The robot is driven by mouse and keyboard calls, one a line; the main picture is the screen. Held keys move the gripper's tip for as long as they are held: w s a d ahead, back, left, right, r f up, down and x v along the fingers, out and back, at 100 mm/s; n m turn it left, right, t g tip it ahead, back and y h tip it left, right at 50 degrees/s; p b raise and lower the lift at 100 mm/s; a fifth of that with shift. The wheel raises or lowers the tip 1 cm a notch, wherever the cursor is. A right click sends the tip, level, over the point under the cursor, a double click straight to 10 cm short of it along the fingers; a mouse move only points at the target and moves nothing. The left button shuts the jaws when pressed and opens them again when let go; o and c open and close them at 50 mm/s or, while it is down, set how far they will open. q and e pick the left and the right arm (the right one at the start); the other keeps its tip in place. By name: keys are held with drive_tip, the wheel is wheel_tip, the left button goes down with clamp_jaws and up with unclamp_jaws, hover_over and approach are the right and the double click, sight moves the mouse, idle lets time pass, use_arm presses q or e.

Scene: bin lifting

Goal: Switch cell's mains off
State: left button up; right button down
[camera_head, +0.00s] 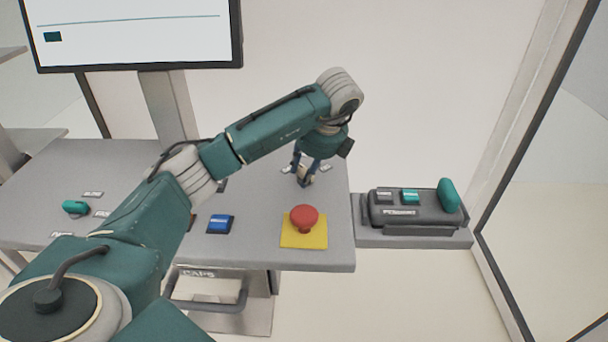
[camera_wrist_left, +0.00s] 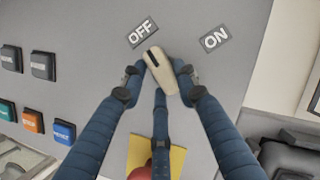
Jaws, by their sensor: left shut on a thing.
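The mains switch is a beige rotary knob (camera_wrist_left: 162,72) with a black line at one end, on the grey console top. In the left wrist view its marked end points up and slightly left, close to the OFF label (camera_wrist_left: 142,33); the ON label (camera_wrist_left: 215,39) is off to its right. My left gripper (camera_head: 305,180) reaches down onto the knob near the console's right side. Its fingers close on the knob from both sides, with a third finger below it. In the head view the gripper mostly hides the knob. My right gripper is out of view.
A red mushroom button (camera_head: 304,216) on a yellow plate (camera_head: 316,239) sits just in front of the knob. A blue button (camera_head: 220,223) is left of it. A dark pendant (camera_head: 418,214) rests on a side shelf at right. A monitor (camera_head: 135,32) stands behind.

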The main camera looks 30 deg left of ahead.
use_arm(q)
drive_tip(key=shift+w+r+n, duration=0.25)
drive_tip(key=shift+r+n, duration=0.1)
drive_tip(key=shift+n, duration=0.25)
drive_tip(key=shift+a, duration=0.1)
drive_tip(key=shift+c, duration=0.2)
drive_tip(key=o, duration=1.2)
drive_tip(key=shift+c, duration=0.2)
drive_tip(key=shift+f, duration=0.2)
drive_tip(key=v, duration=1.2)
drive_tip(key=shift+w, duration=0.15)
drive_tip(key=shift+f, duration=0.1)
